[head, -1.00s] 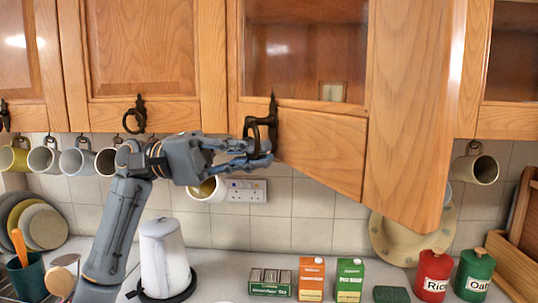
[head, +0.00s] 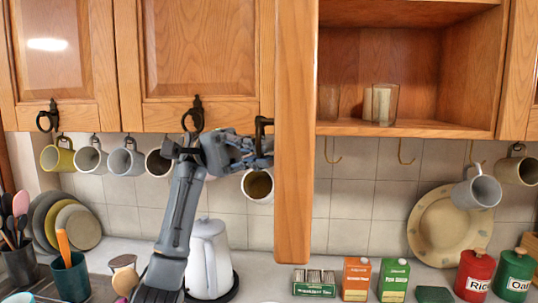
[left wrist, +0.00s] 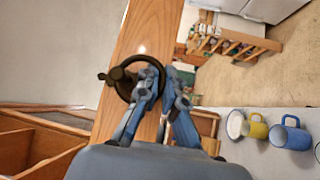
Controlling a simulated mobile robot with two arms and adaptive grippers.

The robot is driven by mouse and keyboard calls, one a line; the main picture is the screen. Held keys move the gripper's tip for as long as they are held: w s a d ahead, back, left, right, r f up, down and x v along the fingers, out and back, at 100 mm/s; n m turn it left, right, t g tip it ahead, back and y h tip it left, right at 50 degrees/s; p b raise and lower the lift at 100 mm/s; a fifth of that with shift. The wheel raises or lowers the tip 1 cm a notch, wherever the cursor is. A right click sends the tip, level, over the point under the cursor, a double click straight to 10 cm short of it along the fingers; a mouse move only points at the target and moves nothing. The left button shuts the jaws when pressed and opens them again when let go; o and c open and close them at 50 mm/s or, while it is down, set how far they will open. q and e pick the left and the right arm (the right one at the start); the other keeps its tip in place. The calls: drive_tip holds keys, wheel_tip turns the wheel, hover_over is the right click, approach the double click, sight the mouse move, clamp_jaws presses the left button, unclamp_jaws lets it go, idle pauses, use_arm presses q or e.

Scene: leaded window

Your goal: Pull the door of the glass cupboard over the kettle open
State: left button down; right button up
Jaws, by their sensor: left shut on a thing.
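The glass cupboard's door (head: 295,150) stands wide open, seen almost edge-on in the head view. Its dark ring handle (head: 264,124) is on the door's left side. My left gripper (head: 264,150) is shut on this handle. In the left wrist view the fingers (left wrist: 160,78) close on the ring handle (left wrist: 140,62), with the wooden door (left wrist: 150,35) behind. The open cupboard (head: 405,128) shows a shelf with glasses (head: 381,104). The white kettle (head: 208,262) stands on the counter below, partly behind my left arm. My right gripper is not in view.
Several mugs (head: 90,158) hang under the closed cupboards (head: 190,60) on the left. Cartons (head: 356,280), a red canister (head: 474,275) and a green canister (head: 514,276) stand on the counter at the right. A large plate (head: 436,226) leans on the tiles.

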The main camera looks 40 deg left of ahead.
use_arm(q)
drive_tip(key=shift+d+f, duration=0.1)
drive_tip(key=c, duration=1.5)
unclamp_jaws()
drive_tip(key=shift+w, duration=0.1)
